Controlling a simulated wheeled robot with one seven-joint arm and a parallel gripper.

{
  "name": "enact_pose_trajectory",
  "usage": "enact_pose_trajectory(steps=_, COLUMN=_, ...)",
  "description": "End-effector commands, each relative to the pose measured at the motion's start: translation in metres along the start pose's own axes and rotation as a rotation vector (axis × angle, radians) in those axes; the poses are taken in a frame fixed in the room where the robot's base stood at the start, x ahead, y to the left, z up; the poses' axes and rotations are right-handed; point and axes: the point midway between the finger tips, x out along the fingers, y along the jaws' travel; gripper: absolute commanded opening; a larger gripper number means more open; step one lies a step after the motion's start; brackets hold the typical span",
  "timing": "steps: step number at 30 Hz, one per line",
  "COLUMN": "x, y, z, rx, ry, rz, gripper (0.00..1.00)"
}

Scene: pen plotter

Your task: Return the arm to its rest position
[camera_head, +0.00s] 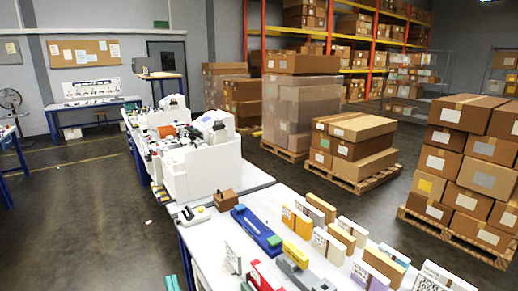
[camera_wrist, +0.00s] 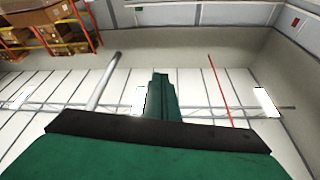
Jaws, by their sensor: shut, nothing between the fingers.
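My gripper (camera_wrist: 160,80) shows in the wrist view with its green fingers together and nothing between them. A dark bar and a wide green body lie at the bottom of that view. The fingers stand against the pale ceiling and wall, away from any table or object. In the head view my arm is not clearly visible. Small green pieces show at the bottom edge there, and I cannot tell whether they are part of my gripper.
In the head view a white table (camera_head: 207,238) holds a blue device (camera_head: 255,230) and several small boxes. White machines (camera_head: 203,165) stand behind it. Stacked cartons on pallets (camera_head: 352,180) fill the right. Open floor (camera_head: 85,215) lies at left. Shelving (camera_wrist: 45,35) shows in the wrist view.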

Motion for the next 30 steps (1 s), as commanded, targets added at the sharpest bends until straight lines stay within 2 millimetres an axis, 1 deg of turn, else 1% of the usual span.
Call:
enact_pose_trajectory(steps=1, x=-0.012, y=0.006, z=0.012, rx=0.024, ry=-0.010, rz=0.044, gripper=0.00)
enact_pose_trajectory(steps=5, x=-0.044, y=0.024, z=0.035, rx=0.062, ry=-0.029, rz=0.155, gripper=0.00)
enact_pose_trajectory(steps=11, x=-0.104, y=0.044, z=0.072, rx=0.090, ry=-0.078, rz=0.311, gripper=0.00)
enact_pose_trajectory(steps=15, x=-0.152, y=0.052, z=0.095, rx=0.084, ry=-0.126, rz=0.406, gripper=0.00)
enact_pose_trajectory(steps=17, x=-0.174, y=0.054, z=0.104, rx=0.078, ry=-0.149, rz=0.443, gripper=0.00)
enact_pose_trajectory(steps=18, x=-0.189, y=0.055, z=0.109, rx=0.070, ry=-0.165, rz=0.465, gripper=0.00)
enact_pose_trajectory(steps=23, x=-0.249, y=0.056, z=0.124, rx=0.029, ry=-0.235, rz=0.539, gripper=0.00)
enact_pose_trajectory(steps=24, x=-0.265, y=0.056, z=0.127, rx=0.016, ry=-0.255, rz=0.554, gripper=0.00)
enact_pose_trajectory(steps=29, x=-0.324, y=0.051, z=0.131, rx=-0.049, ry=-0.335, rz=0.593, gripper=0.00)
enact_pose_trajectory(steps=30, x=-0.338, y=0.050, z=0.131, rx=-0.067, ry=-0.355, rz=0.599, gripper=0.00)
